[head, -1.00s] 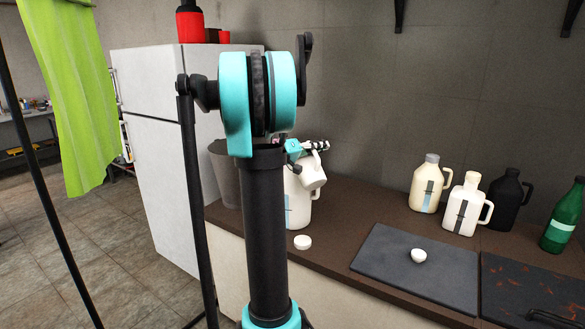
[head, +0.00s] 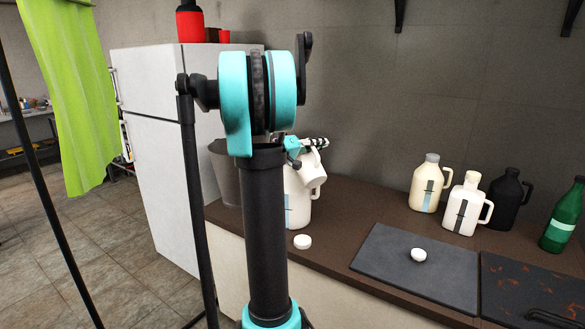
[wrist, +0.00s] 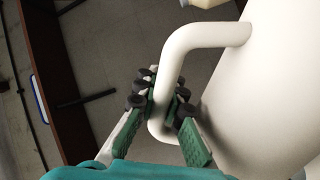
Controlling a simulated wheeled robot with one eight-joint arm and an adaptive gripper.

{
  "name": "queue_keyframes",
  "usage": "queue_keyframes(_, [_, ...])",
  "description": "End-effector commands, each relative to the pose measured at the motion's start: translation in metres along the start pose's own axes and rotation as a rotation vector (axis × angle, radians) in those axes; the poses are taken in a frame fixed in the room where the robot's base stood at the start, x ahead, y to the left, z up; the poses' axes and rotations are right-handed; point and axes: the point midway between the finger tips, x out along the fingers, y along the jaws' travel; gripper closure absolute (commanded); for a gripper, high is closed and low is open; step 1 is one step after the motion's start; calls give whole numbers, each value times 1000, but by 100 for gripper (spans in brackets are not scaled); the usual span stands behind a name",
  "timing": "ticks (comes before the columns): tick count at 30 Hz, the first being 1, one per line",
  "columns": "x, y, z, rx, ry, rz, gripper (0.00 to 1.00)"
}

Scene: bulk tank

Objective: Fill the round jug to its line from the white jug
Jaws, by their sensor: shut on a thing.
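My gripper (wrist: 160,103) is shut on the handle (wrist: 205,36) of a white jug, and the jug's large smooth body (wrist: 268,85) fills the right of the wrist view. In the head view my gripper (head: 303,150) is by the counter's left end, partly behind my arm. Below it shows a white jug body (head: 300,208) with a blue-grey strip, mostly hidden by my arm. I cannot tell whether this body is the held jug or one behind it. Its mouth and the level inside are hidden. A white cap (head: 303,242) lies on the counter in front.
A cream jug (head: 424,185), a white jug with a dark strip (head: 463,207), a black jug (head: 511,190) and a green bottle (head: 562,222) stand at right. A white cap (head: 418,255) lies on the dark board (head: 385,270). A grey bin (head: 228,175) stands left.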

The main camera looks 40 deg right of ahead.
Motion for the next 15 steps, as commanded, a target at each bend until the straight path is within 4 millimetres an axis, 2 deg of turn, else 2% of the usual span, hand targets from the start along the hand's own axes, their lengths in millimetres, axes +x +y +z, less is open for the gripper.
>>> queue_keyframes(15, [0,1,-4,-29,0,1,100])
